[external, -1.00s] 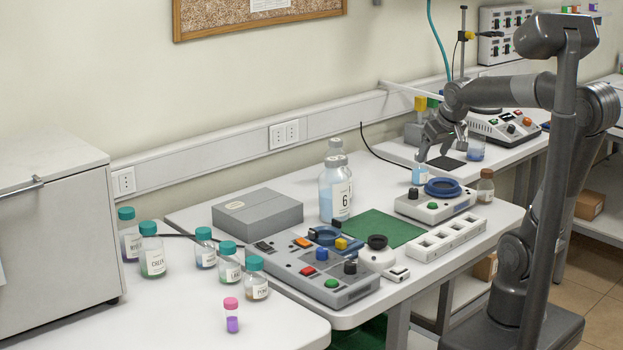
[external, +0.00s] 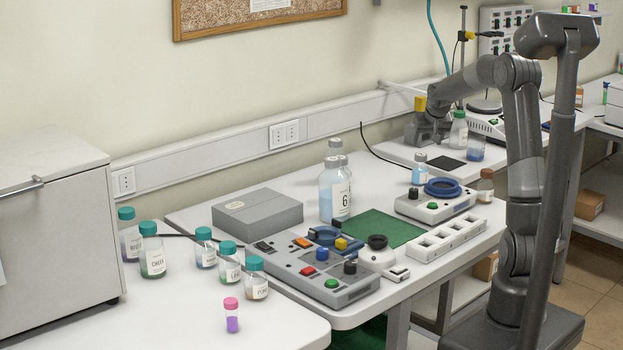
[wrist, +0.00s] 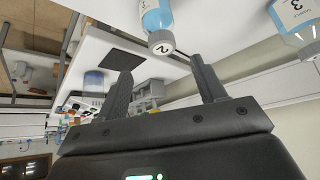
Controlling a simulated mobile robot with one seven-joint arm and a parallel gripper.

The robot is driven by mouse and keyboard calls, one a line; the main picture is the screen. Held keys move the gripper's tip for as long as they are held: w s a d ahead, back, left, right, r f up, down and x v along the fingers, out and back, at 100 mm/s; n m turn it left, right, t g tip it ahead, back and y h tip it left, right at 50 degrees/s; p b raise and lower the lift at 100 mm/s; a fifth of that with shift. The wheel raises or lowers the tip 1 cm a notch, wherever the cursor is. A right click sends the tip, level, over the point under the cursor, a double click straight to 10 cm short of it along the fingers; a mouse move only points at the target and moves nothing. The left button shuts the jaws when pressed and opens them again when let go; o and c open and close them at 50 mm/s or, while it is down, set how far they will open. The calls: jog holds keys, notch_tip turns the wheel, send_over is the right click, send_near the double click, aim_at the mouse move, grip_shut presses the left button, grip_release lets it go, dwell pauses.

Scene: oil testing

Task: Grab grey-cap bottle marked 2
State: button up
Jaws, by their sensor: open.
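The bottle marked 2 (wrist: 160,42) shows its grey cap with a white 2 in the wrist view, and pale blue liquid above the cap. In the external view, the small grey-capped bottle (external: 419,172) with pale blue liquid stands beside a blue-ringed device. My gripper (wrist: 160,72) is open and empty, its two dark fingers apart and pointing toward the capped bottle, with a gap left. In the external view my gripper (external: 427,133) is beyond and above the bottle, near the wall, and its fingers are hard to make out.
A bottle marked 3 (wrist: 297,14) is at the wrist view's upper right. A blue-ringed device (external: 436,206) stands close to the small bottle. A black pad (external: 447,163), a blue beaker (external: 476,149) and a green-capped bottle (external: 458,133) are nearby. Large bottles (external: 335,195) stand left.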

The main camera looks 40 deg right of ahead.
aim_at(421, 155)
jog(key=x, duration=1)
jog(key=shift+w+a+f, duration=0.1)
jog(key=shift+w+f, duration=0.1)
jog(key=c, duration=1.2)
